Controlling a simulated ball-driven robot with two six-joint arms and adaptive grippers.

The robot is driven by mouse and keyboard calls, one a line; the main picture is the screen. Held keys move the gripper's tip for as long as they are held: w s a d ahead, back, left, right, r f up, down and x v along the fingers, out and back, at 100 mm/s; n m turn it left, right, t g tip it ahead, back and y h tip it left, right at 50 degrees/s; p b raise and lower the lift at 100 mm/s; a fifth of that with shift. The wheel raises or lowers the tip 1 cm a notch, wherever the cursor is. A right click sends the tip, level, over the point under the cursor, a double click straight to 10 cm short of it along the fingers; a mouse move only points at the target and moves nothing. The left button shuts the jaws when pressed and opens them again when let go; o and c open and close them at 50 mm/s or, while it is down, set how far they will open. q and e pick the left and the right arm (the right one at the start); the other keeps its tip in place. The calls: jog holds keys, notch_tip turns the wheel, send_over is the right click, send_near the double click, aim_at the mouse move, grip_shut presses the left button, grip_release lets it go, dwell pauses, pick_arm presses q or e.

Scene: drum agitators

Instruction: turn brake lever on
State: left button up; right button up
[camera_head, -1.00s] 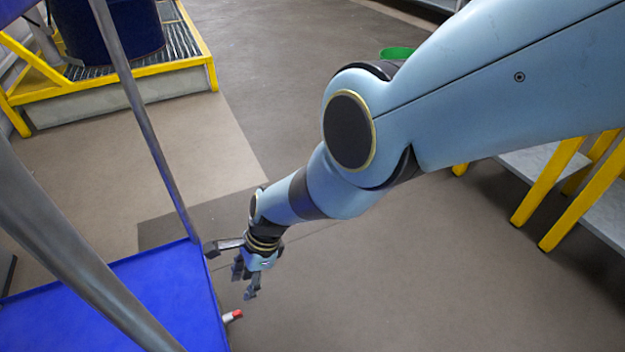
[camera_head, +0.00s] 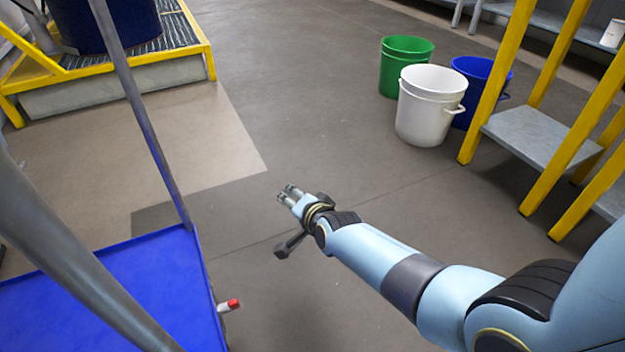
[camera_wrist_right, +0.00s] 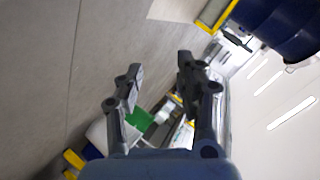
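A small white lever with a red tip (camera_head: 230,305) sticks out at the right edge of the blue platform (camera_head: 130,300) in the head view; it looks like the brake lever. My right gripper (camera_head: 286,193) is above and to the right of the lever in the head view, apart from it, with its fingers pointing up-left. In the right wrist view the two fingers of the right gripper (camera_wrist_right: 160,76) are spread with nothing between them. The lever is not visible in the right wrist view. My left gripper is not in view.
Grey metal posts (camera_head: 143,110) rise from the blue platform. A blue drum (camera_head: 105,22) stands on a yellow-edged grating at the top left. Green (camera_head: 390,72), white (camera_head: 425,115) and blue (camera_head: 470,80) buckets stand beside yellow-framed steps (camera_head: 525,135). The middle floor is clear.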

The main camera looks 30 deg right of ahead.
jog(key=s+d+r+n+t+b, duration=0.1)
jog(key=s+d+r+n+t, duration=0.1)
jog(key=r, duration=0.6)
jog(key=shift+s+d+r+n+t+h, duration=0.15)
jog(key=shift+d+r+n+t+h, duration=0.25)
jog(key=shift+d+t, duration=0.55)
jog(key=shift+a+f, duration=0.15)
